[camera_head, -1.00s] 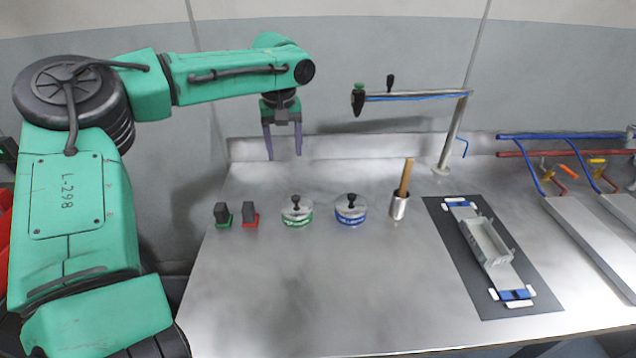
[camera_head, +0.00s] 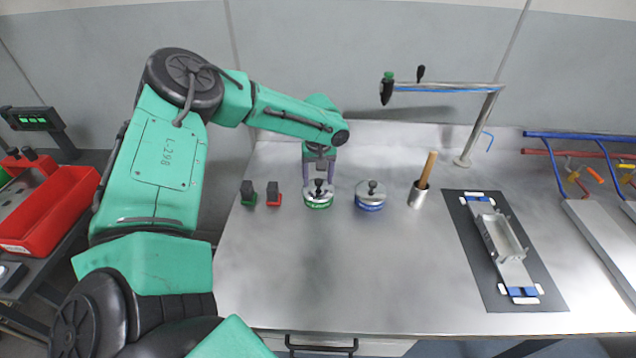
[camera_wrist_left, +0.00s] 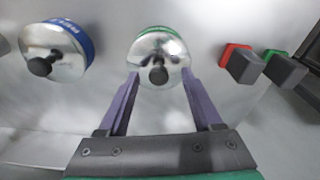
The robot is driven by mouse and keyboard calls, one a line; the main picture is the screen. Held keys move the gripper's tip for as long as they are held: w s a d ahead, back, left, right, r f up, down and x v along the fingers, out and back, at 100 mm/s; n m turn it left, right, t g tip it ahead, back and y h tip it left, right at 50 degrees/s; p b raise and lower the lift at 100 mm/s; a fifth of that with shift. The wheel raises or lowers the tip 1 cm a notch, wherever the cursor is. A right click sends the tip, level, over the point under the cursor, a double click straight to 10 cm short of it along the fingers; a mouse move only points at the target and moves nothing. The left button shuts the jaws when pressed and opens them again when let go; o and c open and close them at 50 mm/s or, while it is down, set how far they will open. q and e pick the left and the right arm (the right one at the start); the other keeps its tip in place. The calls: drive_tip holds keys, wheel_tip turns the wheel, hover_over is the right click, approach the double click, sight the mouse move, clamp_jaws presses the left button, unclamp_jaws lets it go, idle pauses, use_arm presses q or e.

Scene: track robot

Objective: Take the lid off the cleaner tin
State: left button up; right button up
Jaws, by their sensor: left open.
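Two round tins with shiny metal lids and dark knobs stand on the metal workbench (camera_head: 290,270). One is the green-banded tin (camera_head: 318,202); the other is the blue-banded tin (camera_head: 370,205) to its right. I cannot read the labels well enough to tell which is the cleaner tin. My left gripper (camera_head: 319,182) is open at the green-banded tin, its purple fingers pointing down on either side of the lid knob. In the left wrist view the green-banded tin (camera_wrist_left: 160,44) lies ahead between the open fingertips (camera_wrist_left: 160,76), with its lid on. The blue-banded tin (camera_wrist_left: 70,58) is to the left.
Small green-based (camera_head: 247,193) and red-based (camera_head: 273,194) blocks stand left of the tins. A metal cup (camera_head: 417,196) with a wooden handle stands right. A dark mat (camera_head: 475,256) holds a grey tray-like part. A post with an arm (camera_head: 470,140) stands behind. The front bench is clear.

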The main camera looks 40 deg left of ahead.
use_arm(q)
drive_tip(key=shift+d, duration=0.1)
clamp_jaws()
drive_tip(key=shift+r, duration=0.1)
